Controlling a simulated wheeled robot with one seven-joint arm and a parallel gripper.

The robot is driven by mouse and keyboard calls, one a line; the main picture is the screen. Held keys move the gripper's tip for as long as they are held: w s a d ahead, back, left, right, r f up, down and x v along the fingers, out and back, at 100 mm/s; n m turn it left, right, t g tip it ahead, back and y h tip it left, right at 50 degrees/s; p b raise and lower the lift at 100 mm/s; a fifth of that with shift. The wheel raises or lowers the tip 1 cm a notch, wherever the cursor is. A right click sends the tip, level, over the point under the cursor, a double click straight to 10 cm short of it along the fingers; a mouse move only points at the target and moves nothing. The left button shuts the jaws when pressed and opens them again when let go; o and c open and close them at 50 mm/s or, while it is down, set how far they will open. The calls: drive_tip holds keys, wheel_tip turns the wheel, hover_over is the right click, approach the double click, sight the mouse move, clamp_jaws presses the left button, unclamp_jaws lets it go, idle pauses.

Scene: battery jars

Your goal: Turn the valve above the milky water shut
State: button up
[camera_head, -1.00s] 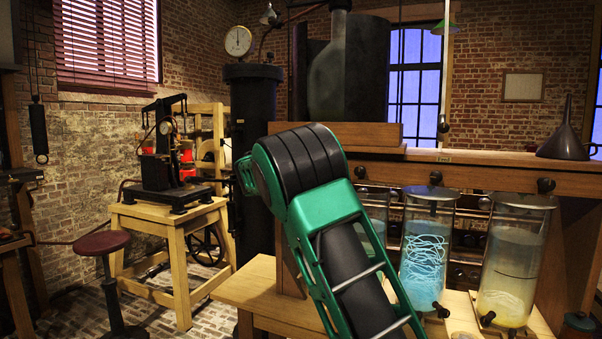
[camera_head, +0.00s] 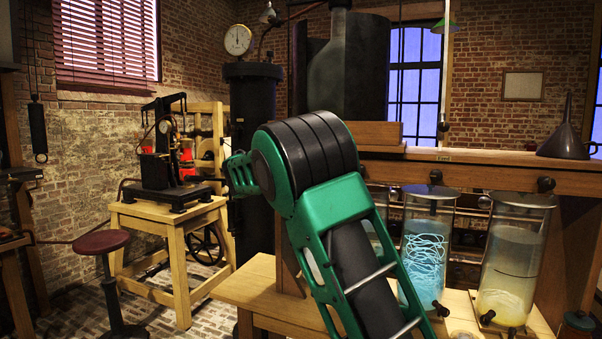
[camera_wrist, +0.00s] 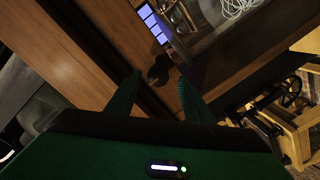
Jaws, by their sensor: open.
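The right jar (camera_head: 516,262) holds cloudy, greyish water with a yellowish layer at the bottom. A dark round valve knob (camera_head: 545,184) sits above it on the wooden beam. The middle jar (camera_head: 425,250) holds blue water and a pale coil, with a knob (camera_head: 436,176) above. A third jar at left is mostly behind my arm; I cannot tell its water. In the wrist view my gripper (camera_wrist: 158,92) is open, with a dark round knob (camera_wrist: 158,72) showing between and beyond its fingertips. I cannot tell which jar that knob belongs to. The head view hides the gripper.
The wooden beam (camera_head: 470,178) runs above the jars, which stand on a wooden table (camera_head: 260,295). A dark funnel (camera_head: 566,140) stands on the shelf at right. A stool (camera_head: 103,243) and a machine on a wooden stand (camera_head: 170,225) are at left.

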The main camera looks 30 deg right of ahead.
drive_tip(key=v, duration=0.6)
drive_tip(key=shift+a, duration=0.15)
drive_tip(key=shift+s, duration=0.1)
